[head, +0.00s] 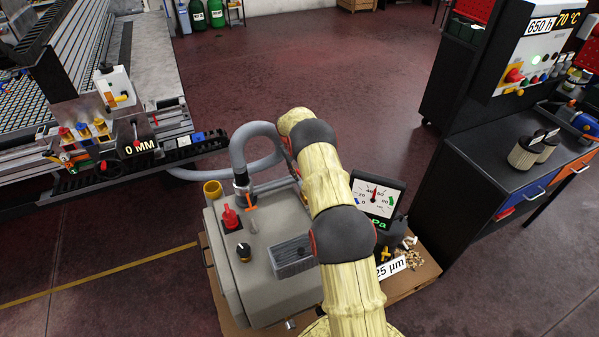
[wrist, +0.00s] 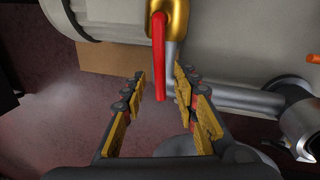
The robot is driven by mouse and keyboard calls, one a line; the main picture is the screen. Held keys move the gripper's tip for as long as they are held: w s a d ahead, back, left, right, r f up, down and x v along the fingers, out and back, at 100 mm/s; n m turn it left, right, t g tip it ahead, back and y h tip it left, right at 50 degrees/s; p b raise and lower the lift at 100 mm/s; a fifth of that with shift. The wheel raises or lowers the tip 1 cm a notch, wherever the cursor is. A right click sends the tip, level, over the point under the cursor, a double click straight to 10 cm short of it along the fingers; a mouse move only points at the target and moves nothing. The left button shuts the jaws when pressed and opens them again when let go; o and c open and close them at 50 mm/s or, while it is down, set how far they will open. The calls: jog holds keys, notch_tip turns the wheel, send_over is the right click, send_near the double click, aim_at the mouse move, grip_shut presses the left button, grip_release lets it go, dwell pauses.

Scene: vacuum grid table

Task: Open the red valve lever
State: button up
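In the wrist view, the red valve lever (wrist: 158,55) hangs downward from a brass valve body (wrist: 180,14) at the top centre. The lever's lower end lies between the two fingers of my gripper (wrist: 160,78) in the picture. The gripper is open, with visible gaps on both sides of the lever; I cannot tell its exact depth relative to the fingertips. A grey metal pipe runs just right of the lever, close to the right finger. In the head view, my arm covers the middle, and neither the gripper nor this lever can be made out.
The grey pump unit (head: 255,290) stands on a wooden pallet, with a red knob (head: 230,218) and orange handle on top. A gauge (head: 376,194) stands right of my arm. A grey hose (head: 240,155) curves behind. In the wrist view, a pipe (wrist: 245,98) lies at right.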

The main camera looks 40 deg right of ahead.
notch_tip(320, 180, up, 12)
jog(key=a, duration=0.2)
jog(key=shift+w+a+f, duration=0.15)
jog(key=shift+a, duration=0.05)
dwell(0.3)
dwell(0.4)
jog(key=s+a+f+m+g+y, duration=0.1)
jog(key=s+a+f, duration=0.1)
jog(key=s+a, duration=0.4)
jog(key=s+a+r+n+t, duration=0.1)
jog(key=s+a+r+t, duration=0.2)
jog(key=s+a+r, duration=1.2)
jog(key=s+a+r+n+t+y, duration=0.1)
jog(key=s+a+r+t, duration=0.3)
jog(key=s+a+r, duration=1.1)
jog(key=shift+s+a+r+n, duration=0.3)
jog(key=shift+s+a+r, duration=0.1)
jog(key=shift+s, duration=2.45)
